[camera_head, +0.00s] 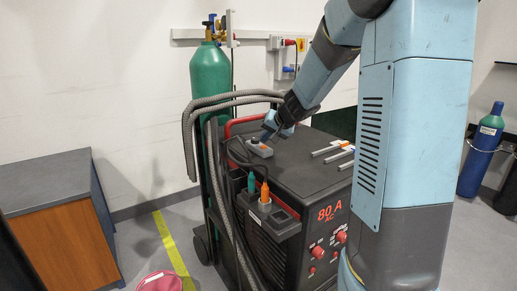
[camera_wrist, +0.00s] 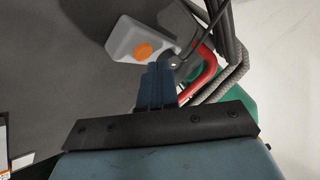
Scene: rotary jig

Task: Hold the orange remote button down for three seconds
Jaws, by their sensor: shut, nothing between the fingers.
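The remote is a small light-grey box (camera_wrist: 128,37) with a round orange button (camera_wrist: 143,50) on its face. It lies on the dark top of the welding machine (camera_head: 300,180), and it also shows in the head view (camera_head: 259,149). My gripper (camera_wrist: 157,68) is shut and empty. In the wrist view its fingertips appear just below the orange button, beside or over the remote's edge. In the head view my gripper (camera_head: 268,133) is right above the remote. Whether the fingertips touch the remote, I cannot tell. The button is not pressed by anything that I can see.
A red handle (camera_wrist: 207,68) and grey hoses (camera_head: 190,125) run close beside the remote. Metal rods (camera_head: 335,152) lie on the machine top to the right. A green gas cylinder (camera_head: 209,80) stands behind. Orange and teal plugs (camera_head: 265,192) sit at the machine's front left.

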